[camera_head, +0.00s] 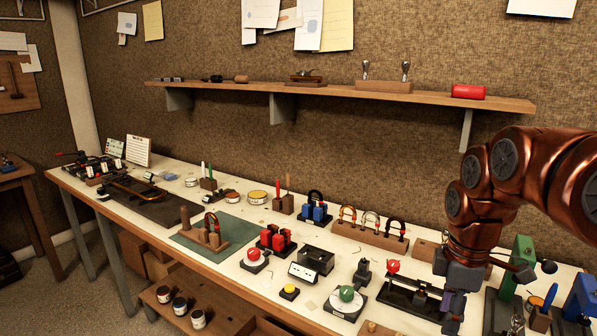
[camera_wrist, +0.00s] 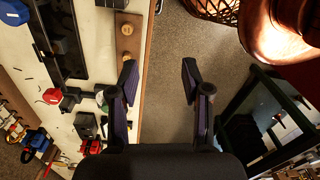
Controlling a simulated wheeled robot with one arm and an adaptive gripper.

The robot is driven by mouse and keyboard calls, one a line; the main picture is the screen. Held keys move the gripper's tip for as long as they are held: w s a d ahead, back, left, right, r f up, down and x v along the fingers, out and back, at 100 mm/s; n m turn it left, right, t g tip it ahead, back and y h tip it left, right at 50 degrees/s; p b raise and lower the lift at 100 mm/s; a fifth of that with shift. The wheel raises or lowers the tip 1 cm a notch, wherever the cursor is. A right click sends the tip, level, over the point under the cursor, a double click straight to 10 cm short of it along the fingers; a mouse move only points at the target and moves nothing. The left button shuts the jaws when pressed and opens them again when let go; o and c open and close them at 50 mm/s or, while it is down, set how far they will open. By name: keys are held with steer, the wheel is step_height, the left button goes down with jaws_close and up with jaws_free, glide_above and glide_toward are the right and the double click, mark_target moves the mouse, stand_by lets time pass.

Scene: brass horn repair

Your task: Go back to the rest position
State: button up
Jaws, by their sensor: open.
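My gripper (camera_head: 453,313) hangs at the right of the head view, pointing down over the front edge of the workbench (camera_head: 237,284). In the wrist view my gripper (camera_wrist: 160,80) is open, with its two dark fingers apart and nothing between them. Bare floor (camera_wrist: 178,62) shows between and beyond the fingers. The copper-coloured arm bends in from the right of the head view and hides part of the bench's right end.
Tools and holders crowd the bench, including a red-knobbed device (camera_head: 254,256), a green-knobbed dial (camera_head: 346,298), a blue block holder (camera_head: 315,210) and a green stand (camera_head: 517,262). A wall shelf (camera_head: 340,90) runs above. A wicker basket (camera_wrist: 215,10) stands on the floor.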

steer(key=s+a+f+m, duration=0.3)
steer(key=s+a+m, duration=0.1)
steer(key=s, duration=0.2)
steer(key=s+a+f+m+g, duration=0.1)
steer(key=s+a+f+m, duration=0.2)
steer(key=s, duration=0.4)
steer(key=s+a+f+m, duration=0.3)
steer(key=s+a+m, duration=0.2)
steer(key=s, duration=0.2)
steer(key=shift+m, duration=0.4)
steer(key=shift+s, duration=0.1)
steer(key=shift+c, duration=0.6)
steer(key=shift+d, duration=0.1)
